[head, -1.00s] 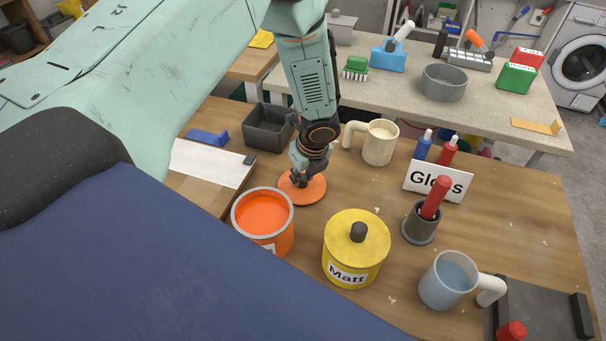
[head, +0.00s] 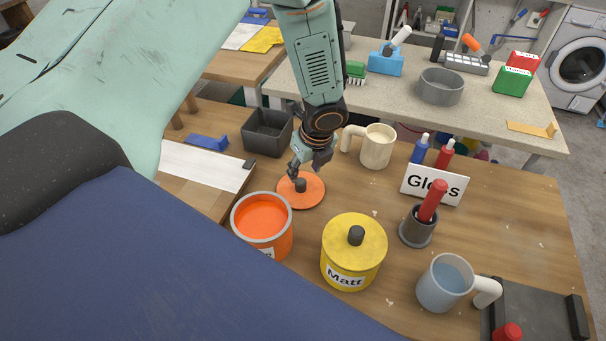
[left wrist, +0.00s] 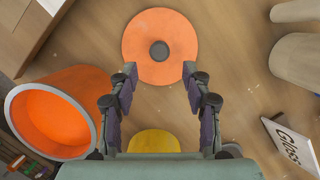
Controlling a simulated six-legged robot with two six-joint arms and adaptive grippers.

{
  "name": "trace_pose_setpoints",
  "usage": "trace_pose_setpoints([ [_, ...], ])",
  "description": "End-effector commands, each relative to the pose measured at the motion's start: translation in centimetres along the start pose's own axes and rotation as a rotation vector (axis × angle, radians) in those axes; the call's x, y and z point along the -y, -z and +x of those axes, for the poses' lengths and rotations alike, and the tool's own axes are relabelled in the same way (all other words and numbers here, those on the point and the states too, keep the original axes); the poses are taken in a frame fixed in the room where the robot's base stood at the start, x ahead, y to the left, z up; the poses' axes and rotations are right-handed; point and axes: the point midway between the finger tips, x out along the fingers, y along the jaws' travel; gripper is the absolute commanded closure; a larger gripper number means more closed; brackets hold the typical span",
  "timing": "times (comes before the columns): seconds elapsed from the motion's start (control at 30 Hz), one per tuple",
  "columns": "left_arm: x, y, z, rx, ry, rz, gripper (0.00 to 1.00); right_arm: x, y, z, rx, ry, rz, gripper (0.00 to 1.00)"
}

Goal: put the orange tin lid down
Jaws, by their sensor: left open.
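The orange tin lid (head: 311,193) lies flat on the wooden table with its dark knob up. It also shows in the left wrist view (left wrist: 160,24), ahead of the fingertips. My left gripper (head: 305,169) is open and empty, just above and behind the lid and apart from its knob; its two spread fingers show in the left wrist view (left wrist: 159,72). The open orange tin (head: 262,222), full of orange paint, stands beside the lid, nearer to me. My right gripper is not in view.
A yellow tin marked Matt (head: 353,252) stands lidded near the front. A cream mug (head: 377,147), a Gloss sign (head: 434,186), a dark cup with a red handle (head: 416,230) and a blue-grey mug (head: 443,284) stand to the right. A dark grey bin (head: 268,133) is behind.

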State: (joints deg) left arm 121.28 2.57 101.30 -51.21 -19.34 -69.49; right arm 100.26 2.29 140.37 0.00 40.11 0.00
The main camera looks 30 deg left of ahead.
Motion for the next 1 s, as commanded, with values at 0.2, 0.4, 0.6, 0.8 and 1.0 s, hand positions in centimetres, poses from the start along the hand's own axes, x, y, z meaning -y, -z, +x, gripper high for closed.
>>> trace_pose_setpoints([
  [0.2,0.0,-0.1,-4.5,0.002,0.001,0.0,0.51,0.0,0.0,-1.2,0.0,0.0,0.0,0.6],
  [0.4,0.0,0.0,-6.3,0.0,0.0,0.0,0.51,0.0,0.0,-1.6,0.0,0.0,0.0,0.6],
  [0.6,-0.1,0.0,-6.6,0.0,-0.001,0.0,0.51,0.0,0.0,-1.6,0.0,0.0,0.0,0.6],
  [0.8,0.0,0.0,-6.5,0.0,-0.001,0.0,0.51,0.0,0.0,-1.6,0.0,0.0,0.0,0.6],
  [1.0,0.0,0.0,-6.5,0.0,-0.001,0.0,0.51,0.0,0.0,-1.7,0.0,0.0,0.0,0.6],
])
